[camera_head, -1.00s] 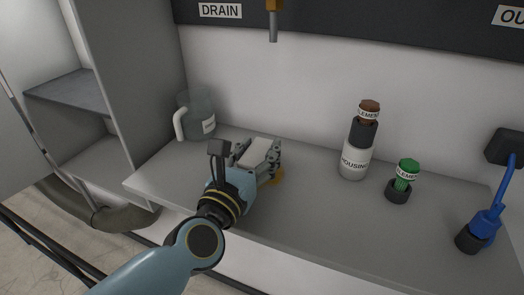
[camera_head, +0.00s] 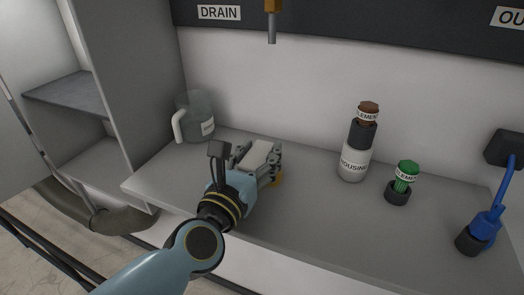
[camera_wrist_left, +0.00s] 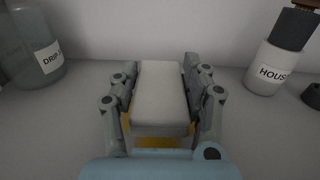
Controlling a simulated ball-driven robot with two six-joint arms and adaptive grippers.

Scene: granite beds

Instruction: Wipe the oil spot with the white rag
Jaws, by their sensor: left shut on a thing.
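The white rag (camera_head: 260,154) is a pale folded block held between the fingers of my left gripper (camera_head: 258,163) over the grey bench. In the left wrist view the rag (camera_wrist_left: 160,95) sits between both fingers of the gripper (camera_wrist_left: 160,92), which is shut on it. The yellow-amber oil spot (camera_head: 279,179) shows partly at the right of the gripper. In the left wrist view the spot (camera_wrist_left: 160,142) shows below the rag's near edge; the rag and fingers hide the rest. I cannot tell whether the rag touches the bench. My right gripper is not in view.
A clear jug (camera_head: 195,117) stands at the back left. A white housing bottle (camera_head: 354,162) with a brown-topped element, a green element (camera_head: 405,176) in a black cup, and a blue tool (camera_head: 484,226) stand to the right. A nozzle (camera_head: 272,28) hangs above.

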